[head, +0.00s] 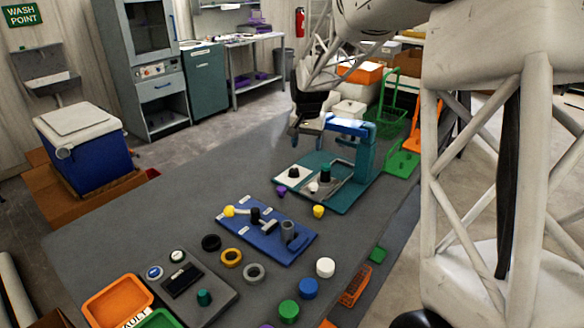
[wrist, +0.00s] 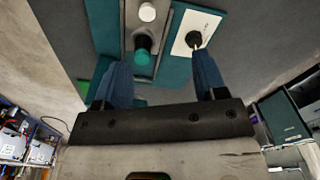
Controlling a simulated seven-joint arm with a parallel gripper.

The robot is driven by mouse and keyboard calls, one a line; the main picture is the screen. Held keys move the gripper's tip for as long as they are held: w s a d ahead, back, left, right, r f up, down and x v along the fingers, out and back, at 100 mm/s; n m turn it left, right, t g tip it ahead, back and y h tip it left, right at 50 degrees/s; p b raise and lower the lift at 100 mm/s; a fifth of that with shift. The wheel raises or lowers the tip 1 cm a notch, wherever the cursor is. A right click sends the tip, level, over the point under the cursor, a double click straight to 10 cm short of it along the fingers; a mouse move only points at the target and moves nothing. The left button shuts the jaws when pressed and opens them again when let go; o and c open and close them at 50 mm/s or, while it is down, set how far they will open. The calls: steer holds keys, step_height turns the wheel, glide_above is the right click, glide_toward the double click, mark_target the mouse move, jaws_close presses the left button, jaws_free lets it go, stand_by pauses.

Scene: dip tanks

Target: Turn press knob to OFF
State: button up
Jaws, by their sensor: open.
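The press (head: 365,150) is a teal stand with a blue-topped head on a teal base plate, on the grey table. Its black knob (head: 294,173) sits on a white plate (head: 286,179) at the left of the base. In the wrist view the knob (wrist: 194,40) shows on the white plate (wrist: 210,25), right by the tip of the right finger; whether they touch I cannot tell. My gripper (wrist: 160,58) is open, its two blue fingers wide apart with nothing held. In the head view my gripper (head: 310,135) hangs above the press, partly hard to make out. Any knob markings are too small to read.
A teal-ended black post (wrist: 141,62) lies between the fingers in the wrist view, with a white cylinder (wrist: 147,12) beyond. A blue fixture board (head: 262,240), yellow and purple pieces, rings and a grey control panel (head: 190,295) occupy the nearer table. The table's left part is clear.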

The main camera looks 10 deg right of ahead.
steer(key=m, duration=0.1)
glide_above(294, 170)
steer(key=shift+g, duration=0.3)
step_height(294, 170, down, 11)
steer(key=shift+f, duration=0.2)
steer(key=shift+f, duration=0.1)
steer(key=shift+f, duration=3.8)
steer(key=c, duration=0.9)
